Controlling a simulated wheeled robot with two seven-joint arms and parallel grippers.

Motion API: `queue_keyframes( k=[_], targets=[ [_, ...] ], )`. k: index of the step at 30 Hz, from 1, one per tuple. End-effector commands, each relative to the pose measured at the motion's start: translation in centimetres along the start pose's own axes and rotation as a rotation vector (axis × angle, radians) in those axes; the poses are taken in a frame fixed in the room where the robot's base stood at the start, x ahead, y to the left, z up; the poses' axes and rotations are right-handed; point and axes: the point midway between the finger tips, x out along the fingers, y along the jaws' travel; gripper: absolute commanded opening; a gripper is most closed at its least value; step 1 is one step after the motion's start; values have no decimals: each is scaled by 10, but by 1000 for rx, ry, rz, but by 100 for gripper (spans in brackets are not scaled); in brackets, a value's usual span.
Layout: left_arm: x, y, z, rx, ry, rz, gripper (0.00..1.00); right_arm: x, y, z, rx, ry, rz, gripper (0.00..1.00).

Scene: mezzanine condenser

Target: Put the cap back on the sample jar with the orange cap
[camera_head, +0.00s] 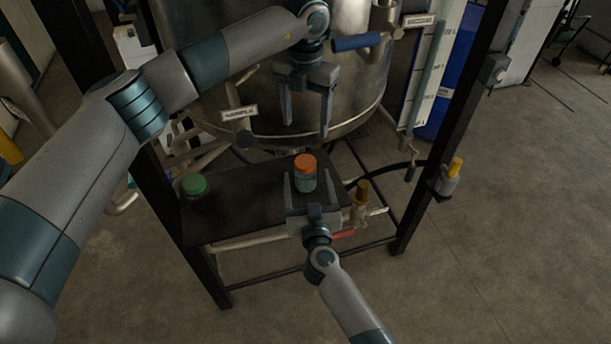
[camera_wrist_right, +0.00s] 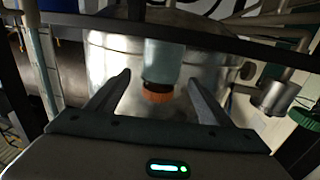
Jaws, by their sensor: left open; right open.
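The sample jar (camera_head: 305,183) with the orange cap (camera_head: 305,162) stands upright on a dark shelf (camera_head: 243,205). The cap sits at the top of the jar; I cannot tell whether it is threaded down. My right gripper (camera_head: 307,175) is open, with one finger on each side of the jar and gaps visible. In the right wrist view, the jar (camera_wrist_right: 162,60) and orange cap (camera_wrist_right: 158,96) appear inverted between the fingers (camera_wrist_right: 160,80). My left gripper (camera_head: 306,132) is open and empty above the jar, fingers pointing down.
A green-capped jar (camera_head: 194,187) stands at the shelf's left end. A large steel vessel (camera_head: 270,60) rises behind, with a blue-handled valve (camera_head: 357,42). A brass valve (camera_head: 360,195) with a red handle is right of the shelf. A dark frame post (camera_head: 435,150) stands farther right.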

Motion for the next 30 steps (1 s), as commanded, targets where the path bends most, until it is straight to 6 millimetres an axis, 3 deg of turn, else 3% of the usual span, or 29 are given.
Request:
queue_keyframes(
  k=[15,21,30],
  targets=[
    [0,0,0,0,0,0,65,-102,0,1,1,-2,0,73],
    [1,0,0,0,0,0,65,-122,0,0,1,0,0,73],
    [1,0,0,0,0,0,65,-127,0,0,1,0,1,73]
  ],
)
